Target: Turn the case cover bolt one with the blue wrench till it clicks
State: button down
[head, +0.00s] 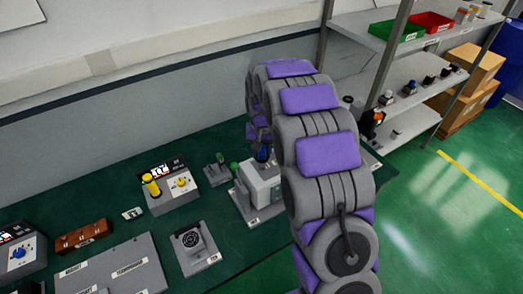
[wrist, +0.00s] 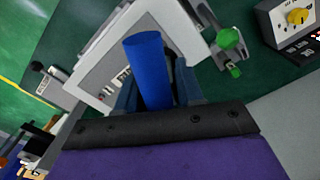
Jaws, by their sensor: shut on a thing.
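The blue wrench (wrist: 148,70) shows in the wrist view as a thick blue cylinder, its handle. My gripper (wrist: 155,90) is shut on it, with a dark finger on each side. The handle points away from my wrist, over a light grey case (wrist: 98,68). In the head view the case (head: 263,188) stands on the green table, partly behind my arm, and a small blue piece (head: 263,153) shows above it. The wrench's working end and the case cover bolt are hidden, so I cannot tell whether they touch.
A green-knobbed clamp (wrist: 228,40) stands close beside the case. A control box with a yellow knob (head: 171,190), a fan unit (head: 196,249) and a brown block (head: 84,237) stand left on the table. A shelf rack (head: 408,87) stands right.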

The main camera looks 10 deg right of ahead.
jog(key=n, duration=0.4)
jog(key=shift+n, duration=0.3)
jog(key=n+p, duration=0.1)
jog(key=n, duration=0.3)
jog(key=shift+n, duration=0.3)
jog(key=m, duration=0.4)
jog(key=shift+m, duration=0.3)
